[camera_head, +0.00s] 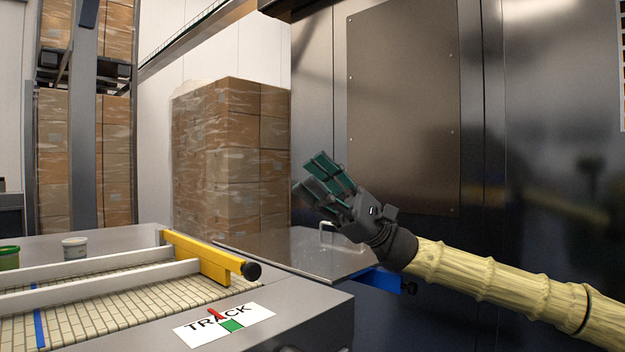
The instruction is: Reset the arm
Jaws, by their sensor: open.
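My gripper (318,178) is dark with green pads on its fingers. It is raised in the middle of the head view, tilted up and to the left. Its fingers look spread and I see nothing between them. My arm (500,287), in a pale yellow ribbed sleeve, reaches in from the lower right. The gripper appears above or in front of a flat metal plate (290,246) and touches nothing that I can see.
A tiled conveyor (100,312) with white rails and a yellow bar (207,256) lies at lower left. A white tub (75,248) and a green tub (9,257) stand behind it. A dark metal cabinet (400,110) fills the right. Wrapped boxes (230,155) stand behind.

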